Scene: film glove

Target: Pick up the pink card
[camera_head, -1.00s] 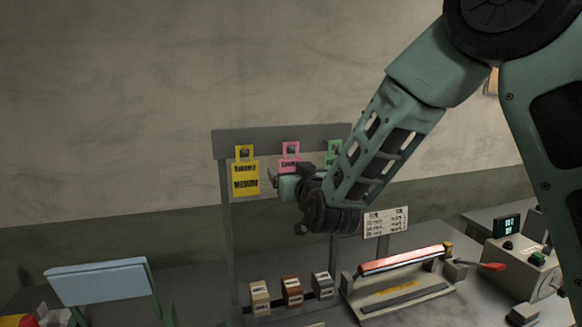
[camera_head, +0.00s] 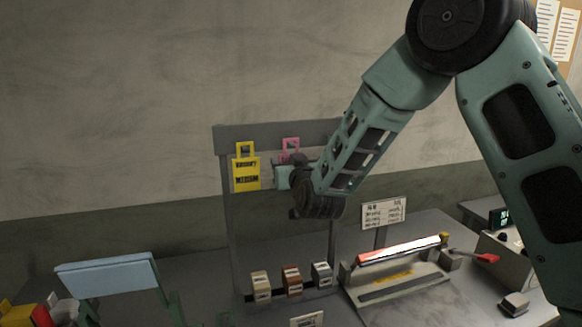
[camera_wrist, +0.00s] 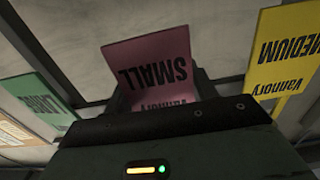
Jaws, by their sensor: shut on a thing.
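The pink card (camera_head: 291,144) shows its top loop and upper edge in the head view, at the height of the rack's top rail (camera_head: 222,138). Its lower part is hidden behind my gripper (camera_head: 283,176). In the wrist view the pink card (camera_wrist: 150,62) reads "SMALL" and "Vannory" upside down, right in front of my gripper. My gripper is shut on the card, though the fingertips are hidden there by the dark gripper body. I cannot tell whether the loop is still on its hook.
A yellow "MEDIUM" card (camera_head: 246,174) hangs just left of my gripper. A green card (camera_wrist: 38,98) shows in the wrist view. Below stand several small boxes (camera_head: 292,280) and a sealer-like device (camera_head: 405,268) with a red handle. A light-blue panel (camera_head: 106,274) stands left.

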